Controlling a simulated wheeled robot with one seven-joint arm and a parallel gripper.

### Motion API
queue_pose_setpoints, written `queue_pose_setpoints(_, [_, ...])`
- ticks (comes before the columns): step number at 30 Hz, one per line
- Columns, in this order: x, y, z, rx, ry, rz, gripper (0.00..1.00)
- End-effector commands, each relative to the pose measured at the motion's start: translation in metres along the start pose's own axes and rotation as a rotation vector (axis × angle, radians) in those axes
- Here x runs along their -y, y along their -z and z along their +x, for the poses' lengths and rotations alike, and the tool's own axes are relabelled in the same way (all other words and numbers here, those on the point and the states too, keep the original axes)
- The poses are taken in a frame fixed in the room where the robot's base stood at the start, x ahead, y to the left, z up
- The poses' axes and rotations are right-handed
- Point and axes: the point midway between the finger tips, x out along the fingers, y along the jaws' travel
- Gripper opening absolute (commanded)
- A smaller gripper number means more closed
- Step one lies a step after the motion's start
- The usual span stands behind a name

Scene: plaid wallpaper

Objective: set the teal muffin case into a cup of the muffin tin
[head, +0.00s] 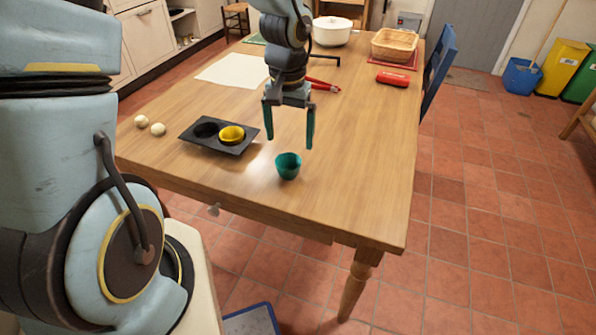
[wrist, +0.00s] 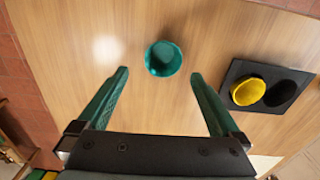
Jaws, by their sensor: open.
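The teal muffin case (head: 288,166) stands upright and empty on the wooden table, near its front edge. The dark muffin tin (head: 190,137) lies to its left in the head view. One of its cups holds a yellow case (head: 231,134); the other cup (head: 206,130) is empty. My gripper (head: 289,140) is open and empty above the table, behind the teal case. In the wrist view the teal case (wrist: 163,58) sits beyond the fingertips, roughly centred between the open fingers (wrist: 160,72). The tin (wrist: 285,100) is at the right there.
Two pale round things (head: 150,125) lie left of the tin. Behind my gripper are red-handled tongs (head: 322,84), a red cylinder (head: 392,79), a white pot (head: 332,31), a basket (head: 394,43) and a pale sheet (head: 233,71). The table's right side (head: 365,165) is clear.

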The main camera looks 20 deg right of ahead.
Motion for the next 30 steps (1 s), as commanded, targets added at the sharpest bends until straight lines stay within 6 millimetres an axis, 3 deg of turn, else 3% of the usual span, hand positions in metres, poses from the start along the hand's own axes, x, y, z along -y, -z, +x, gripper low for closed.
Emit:
queue_pose_setpoints(4, [0.0, -0.001, 0.025, 0.005, 0.0, 0.0, 1.0])
queue_pose_setpoints(14, [0.003, 0.0, 0.051, 0.003, -0.001, -0.002, 1.0])
queue_pose_setpoints(21, [0.005, 0.001, 0.083, 0.003, 0.0, -0.001, 1.0])
queue_pose_setpoints(30, [0.006, 0.002, 0.092, 0.0, 0.0, -0.003, 1.0])
